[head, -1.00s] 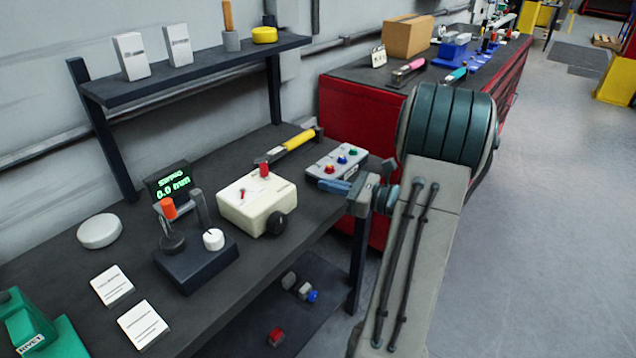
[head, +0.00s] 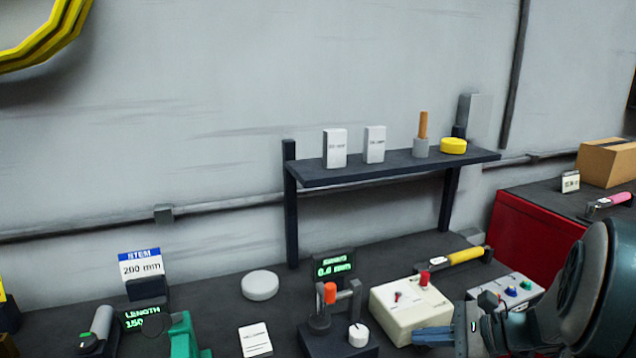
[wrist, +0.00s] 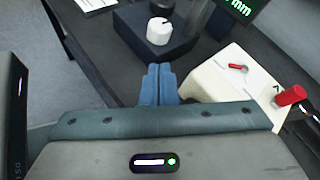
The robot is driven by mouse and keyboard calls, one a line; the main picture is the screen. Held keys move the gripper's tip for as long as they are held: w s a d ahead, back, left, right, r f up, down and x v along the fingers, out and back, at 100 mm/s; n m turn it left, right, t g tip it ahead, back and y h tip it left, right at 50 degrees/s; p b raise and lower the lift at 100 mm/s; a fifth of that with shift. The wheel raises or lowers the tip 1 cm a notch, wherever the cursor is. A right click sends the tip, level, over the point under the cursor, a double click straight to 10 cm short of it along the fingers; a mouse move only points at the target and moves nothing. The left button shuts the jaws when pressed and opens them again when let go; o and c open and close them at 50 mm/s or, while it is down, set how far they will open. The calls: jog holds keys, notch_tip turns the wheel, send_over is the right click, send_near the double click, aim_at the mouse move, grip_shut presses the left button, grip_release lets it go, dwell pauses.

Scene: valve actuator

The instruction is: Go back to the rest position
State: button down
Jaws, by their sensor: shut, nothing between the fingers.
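My gripper (head: 433,336) is at the lower right in the head view, in front of the cream box (head: 411,309). Its blue fingers are together and empty, and they also show in the wrist view (wrist: 158,84). In the wrist view the cream box (wrist: 225,82), with a red switch and a red knob, is just right of the fingers. The dark fixture with a white dial (wrist: 158,32) is beyond the fingertips. I cannot tell whether the fingers touch the box.
The dark bench (head: 225,305) holds a display (head: 333,267), a round white puck (head: 260,285), a yellow-handled tool (head: 465,256) and a button box (head: 508,290). A shelf (head: 400,164) stands at the back. A red cabinet (head: 530,235) is at the right.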

jog(key=s+a+r+n+g+h+p, duration=0.1)
jog(key=s+a+n+h, duration=0.2)
jog(key=s+n+h, duration=0.2)
jog(key=s+a+r+n+g+h+p, duration=0.1)
jog(key=s+n+h, duration=0.5)
jog(key=n, duration=0.8)
jog(key=s+a+r, duration=0.1)
jog(key=s+a, duration=0.1)
jog(key=shift+s+g+h, duration=0.3)
jog(key=shift+s+g, duration=0.1)
